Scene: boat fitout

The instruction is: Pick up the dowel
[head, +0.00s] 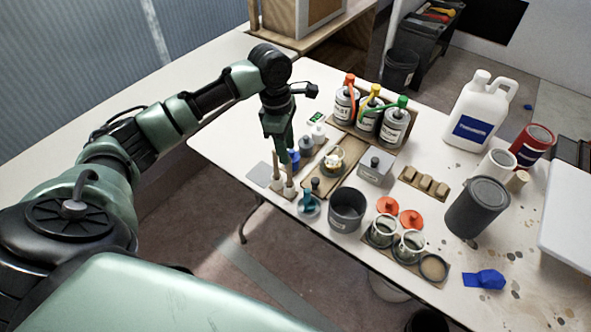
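Two thin upright sticks that look like wooden dowels stand at the left end of the white table, the left one (275,165) and the right one (290,174). Each has a pale, wider base. I cannot tell which one the task means. My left gripper (284,158) points down right at the sticks, its tips near their upper parts. I cannot tell whether it touches a stick, or whether its fingers are open or shut. My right gripper is not in view.
Small bottles (306,146) and a wooden tray (325,183) stand close right of the gripper. The table's left edge is close to the sticks.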

